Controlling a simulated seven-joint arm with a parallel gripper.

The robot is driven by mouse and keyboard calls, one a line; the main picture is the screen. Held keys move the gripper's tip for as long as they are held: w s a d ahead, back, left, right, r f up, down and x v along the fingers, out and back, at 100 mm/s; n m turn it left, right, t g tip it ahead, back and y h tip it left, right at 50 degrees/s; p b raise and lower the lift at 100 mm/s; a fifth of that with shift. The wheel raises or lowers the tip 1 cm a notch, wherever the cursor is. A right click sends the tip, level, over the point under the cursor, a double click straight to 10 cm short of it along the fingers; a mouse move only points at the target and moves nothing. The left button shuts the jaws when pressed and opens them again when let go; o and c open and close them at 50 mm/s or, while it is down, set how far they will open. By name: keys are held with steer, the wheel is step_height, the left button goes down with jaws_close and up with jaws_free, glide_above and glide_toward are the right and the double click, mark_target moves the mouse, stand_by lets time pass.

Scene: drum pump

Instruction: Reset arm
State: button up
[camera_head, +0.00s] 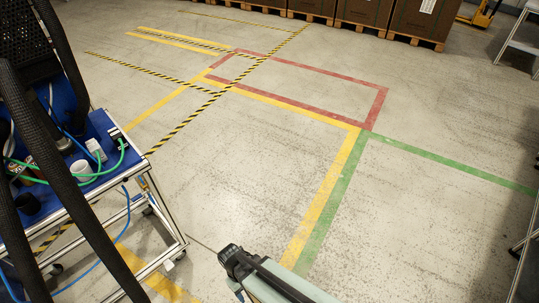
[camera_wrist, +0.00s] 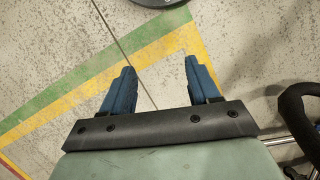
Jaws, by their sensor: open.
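My gripper (camera_wrist: 160,65) shows in the wrist view with its two blue fingers well apart. Nothing is between the fingers except the view of the concrete floor below, with a thin dark floor line. The gripper is open and empty. In the head view, a pale green and black part of my arm reaches in at the bottom centre, above the floor and right of the trolley. The fingers cannot be made out clearly there.
A blue-topped trolley (camera_head: 108,122) with a white cup (camera_head: 82,170), cables and dark hoses stands at left. Brown boxes (camera_head: 365,12) on pallets line the back. A metal frame (camera_head: 519,45) is at upper right. The taped floor (camera_head: 440,220) in the middle is clear.

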steer(key=s+d+f+m+g+y, duration=0.1)
steer(key=s+d+m, duration=0.1)
steer(key=d, duration=0.6)
steer(key=s+d+f+m+g, duration=0.1)
steer(key=s+d+f+m, duration=0.1)
steer(key=d, duration=0.7)
steer(key=s+d+f+m+g+y, duration=0.1)
steer(key=d+m, duration=0.3)
steer(key=d, duration=0.4)
steer(key=shift+s+d+f+m+g+y, duration=0.15)
steer(key=shift+s+f+m+g+y, duration=0.15)
steer(key=shift+s+f+g, duration=0.35)
steer(key=shift+s, duration=0.2)
stand_by(0.4)
